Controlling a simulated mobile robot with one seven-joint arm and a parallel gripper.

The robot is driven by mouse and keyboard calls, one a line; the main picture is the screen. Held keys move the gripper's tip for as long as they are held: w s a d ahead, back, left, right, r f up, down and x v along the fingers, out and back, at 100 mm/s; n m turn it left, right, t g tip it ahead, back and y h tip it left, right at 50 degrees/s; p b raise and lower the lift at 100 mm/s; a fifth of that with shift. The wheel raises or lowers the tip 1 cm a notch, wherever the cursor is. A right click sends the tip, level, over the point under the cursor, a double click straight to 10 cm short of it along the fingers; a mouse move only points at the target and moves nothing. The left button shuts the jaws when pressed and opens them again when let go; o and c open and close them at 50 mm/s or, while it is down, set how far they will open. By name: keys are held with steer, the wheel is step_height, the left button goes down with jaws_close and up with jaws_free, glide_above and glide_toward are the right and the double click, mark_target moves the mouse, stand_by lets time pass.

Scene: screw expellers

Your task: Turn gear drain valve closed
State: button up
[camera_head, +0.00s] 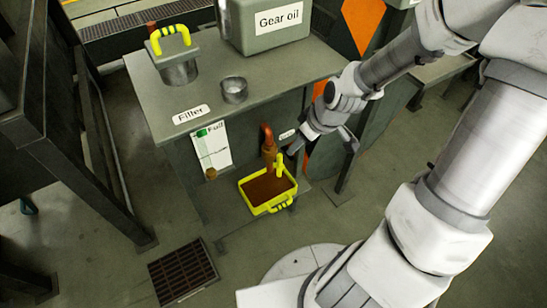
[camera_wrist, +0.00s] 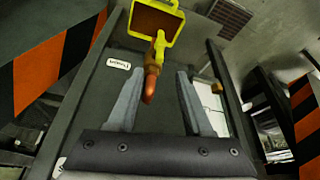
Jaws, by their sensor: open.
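The drain valve is a copper pipe (camera_head: 267,143) on the front of the grey-green cabinet, with a yellow handle (camera_head: 279,163) at its lower end. In the wrist view the copper pipe (camera_wrist: 151,84) and yellow handle (camera_wrist: 160,46) appear near the middle. My gripper (camera_head: 296,147) is just right of the pipe in the head view. In the wrist view my gripper (camera_wrist: 160,75) is open and empty, and the pipe shows between its two fingers. The handle lies beyond the fingertips. I cannot tell whether a finger touches the pipe.
A yellow tray (camera_head: 288,200) with brown liquid stands below the valve. The cabinet top (camera_head: 190,107) carries a gear oil container (camera_head: 262,35), a filter with a yellow handle (camera_head: 178,70) and a metal cup (camera_head: 234,90). A floor grate (camera_head: 182,272) lies at lower left.

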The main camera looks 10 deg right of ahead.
mark_target(279, 165)
steer(key=b+x, duration=1)
steer(key=x, duration=0.7)
steer(key=shift+w+a+f, duration=0.1)
steer(key=shift+w+f, duration=0.05)
steer(key=shift+f, duration=0.05)
jaws_close()
